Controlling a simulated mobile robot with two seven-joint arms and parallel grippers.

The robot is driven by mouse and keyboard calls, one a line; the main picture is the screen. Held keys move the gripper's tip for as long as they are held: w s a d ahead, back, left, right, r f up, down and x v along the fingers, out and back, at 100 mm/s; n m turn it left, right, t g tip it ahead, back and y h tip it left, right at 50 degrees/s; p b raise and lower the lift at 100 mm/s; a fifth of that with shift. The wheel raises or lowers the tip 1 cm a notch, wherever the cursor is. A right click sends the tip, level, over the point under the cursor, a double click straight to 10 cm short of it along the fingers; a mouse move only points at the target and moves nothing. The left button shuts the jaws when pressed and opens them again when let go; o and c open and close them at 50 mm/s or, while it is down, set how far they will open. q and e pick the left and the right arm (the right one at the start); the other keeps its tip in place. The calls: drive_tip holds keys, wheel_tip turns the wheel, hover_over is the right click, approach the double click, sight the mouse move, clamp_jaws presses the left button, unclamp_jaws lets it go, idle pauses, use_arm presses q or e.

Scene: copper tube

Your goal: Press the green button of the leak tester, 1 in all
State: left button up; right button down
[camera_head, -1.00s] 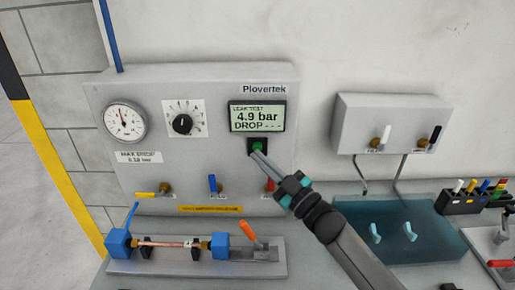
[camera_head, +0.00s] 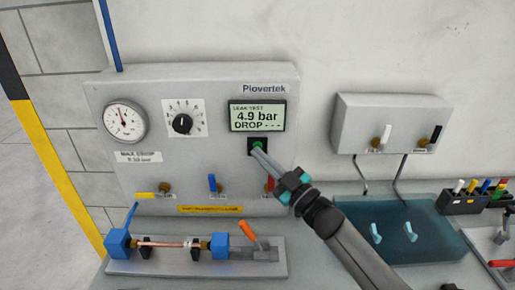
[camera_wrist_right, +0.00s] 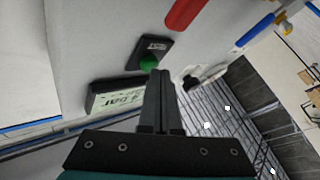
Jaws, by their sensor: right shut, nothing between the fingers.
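The leak tester (camera_head: 225,95) is a grey wall panel with a gauge, a dial and a display (camera_head: 257,116) that reads 4.9 bar and "DROP ---". Its green button (camera_head: 257,147) sits in a black square below the display. It also shows in the right wrist view (camera_wrist_right: 149,62). My right gripper (camera_head: 255,152) is shut and empty, its fingertips right at the lower edge of the button. In the right wrist view the fingertips (camera_wrist_right: 160,73) are just beside the green cap; I cannot tell whether they touch it. My left gripper is not in view.
Yellow, blue and red (camera_head: 270,184) valve levers line the panel's lower edge. Below is a fixture (camera_head: 125,268) with blue clamps, a copper tube (camera_head: 165,244) and an orange handle (camera_head: 247,229). A grey box (camera_head: 360,115) with two levers and a teal mat (camera_head: 440,240) are at the right.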

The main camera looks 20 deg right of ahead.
drive_tip(key=shift+w+d, duration=0.1)
drive_tip(key=shift+w, duration=0.15)
idle(0.4)
drive_tip(key=shift+s+a+p, duration=0.25)
drive_tip(key=shift+s+p, duration=0.25)
drive_tip(key=shift+s, duration=0.35)
drive_tip(key=s+p, duration=0.1)
drive_tip(key=s, duration=0.1)
drive_tip(key=s+a+p, duration=0.1)
drive_tip(key=s, duration=0.2)
drive_tip(key=shift+a+p, duration=0.2)
drive_tip(key=shift+p, duration=0.1)
idle(0.4)
